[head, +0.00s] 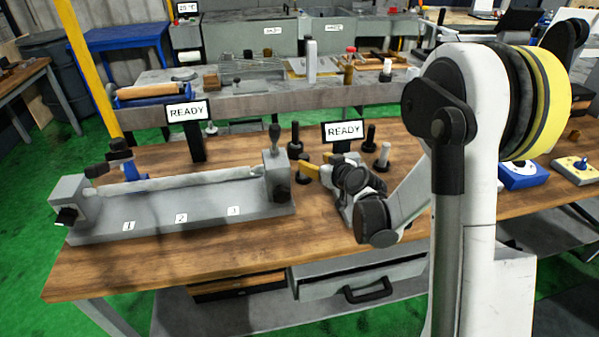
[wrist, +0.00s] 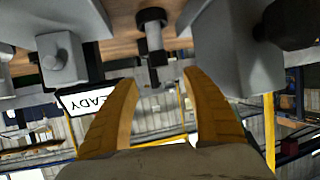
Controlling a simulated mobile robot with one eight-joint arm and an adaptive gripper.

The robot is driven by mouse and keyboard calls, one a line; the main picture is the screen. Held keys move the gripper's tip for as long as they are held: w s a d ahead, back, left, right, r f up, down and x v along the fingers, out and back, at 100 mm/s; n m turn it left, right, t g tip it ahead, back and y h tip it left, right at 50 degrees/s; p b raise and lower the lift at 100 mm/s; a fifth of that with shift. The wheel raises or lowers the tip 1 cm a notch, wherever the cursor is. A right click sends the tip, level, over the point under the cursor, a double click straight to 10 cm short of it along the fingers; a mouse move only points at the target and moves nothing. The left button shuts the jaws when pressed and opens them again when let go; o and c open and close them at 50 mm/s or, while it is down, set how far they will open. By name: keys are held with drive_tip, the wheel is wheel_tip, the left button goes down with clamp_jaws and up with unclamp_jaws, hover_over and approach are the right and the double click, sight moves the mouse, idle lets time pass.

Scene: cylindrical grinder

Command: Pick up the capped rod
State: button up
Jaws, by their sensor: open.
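My gripper (head: 319,165) is low over the wooden bench, just right of the grey fixture's end block, its yellow fingers pointing left. In the wrist view my gripper (wrist: 160,79) is open with nothing between its fingers. A grey rod with a dark cap (wrist: 155,36) is ahead of the gap between the fingertips, apart from them. Other small upright pieces stand near: a black one (head: 295,139) behind and a pale-topped one (head: 384,155) to the right.
The long grey fixture (head: 180,215) with numbered labels fills the bench's left; its end block (head: 276,178) is close to the fingers. Two READY signs (head: 186,112) (head: 343,131) stand behind. A drawer (head: 360,276) is below. Bare wood (head: 325,230) lies in front.

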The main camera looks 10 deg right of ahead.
sight(305, 157)
drive_tip(key=b+x, duration=0.3)
drive_tip(key=x, duration=0.5)
drive_tip(key=shift+s+f, duration=0.1)
drive_tip(key=shift+f, duration=0.05)
drive_tip(key=shift+w+f, duration=0.1)
drive_tip(key=shift+w, duration=0.35)
clamp_jaws()
